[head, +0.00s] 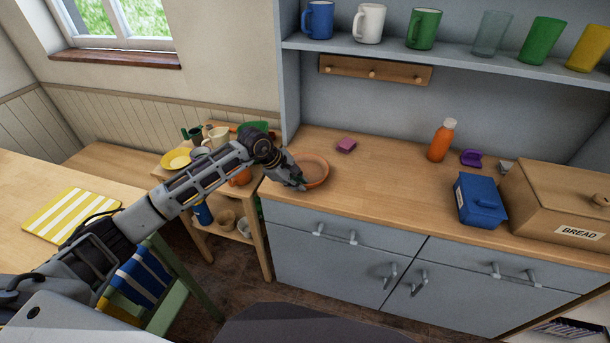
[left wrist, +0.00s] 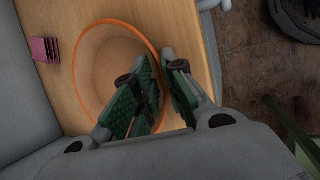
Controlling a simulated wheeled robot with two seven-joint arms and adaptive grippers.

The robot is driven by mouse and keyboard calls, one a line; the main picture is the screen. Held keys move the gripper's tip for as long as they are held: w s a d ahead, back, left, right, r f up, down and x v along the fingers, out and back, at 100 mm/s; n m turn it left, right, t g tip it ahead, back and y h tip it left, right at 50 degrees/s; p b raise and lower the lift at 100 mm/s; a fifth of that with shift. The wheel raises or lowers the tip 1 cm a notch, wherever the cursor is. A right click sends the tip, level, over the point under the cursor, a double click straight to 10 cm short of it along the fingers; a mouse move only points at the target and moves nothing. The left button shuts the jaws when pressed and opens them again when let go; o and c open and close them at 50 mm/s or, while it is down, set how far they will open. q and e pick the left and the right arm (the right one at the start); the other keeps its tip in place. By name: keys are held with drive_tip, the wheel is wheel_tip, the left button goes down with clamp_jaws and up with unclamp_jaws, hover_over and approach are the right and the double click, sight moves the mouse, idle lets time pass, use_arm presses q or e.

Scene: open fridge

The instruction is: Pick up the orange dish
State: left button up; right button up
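The orange dish (head: 316,172) is a round, shallow bowl near the left front corner of the wooden counter. It looks level, and I cannot tell whether it is clear of the wood. My left gripper (head: 301,183) is at its near left rim. In the left wrist view the dish (left wrist: 95,78) fills the left middle. There the green-padded fingers of my left gripper (left wrist: 167,78) are close together on both sides of the rim, one inside and one outside, and look shut on it. My right gripper is not in view.
On the counter (head: 385,190) are a pink block (head: 346,145), an orange bottle (head: 440,140), a blue box (head: 480,198) and a bread bin (head: 560,205). The shelf (head: 450,52) above holds several mugs. A crowded small stand (head: 255,238) is left of the counter.

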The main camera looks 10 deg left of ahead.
use_arm(q)
drive_tip(key=shift+f, duration=0.1)
drive_tip(key=shift+c, duration=1.3)
clamp_jaws()
drive_tip(key=shift+w, duration=0.1)
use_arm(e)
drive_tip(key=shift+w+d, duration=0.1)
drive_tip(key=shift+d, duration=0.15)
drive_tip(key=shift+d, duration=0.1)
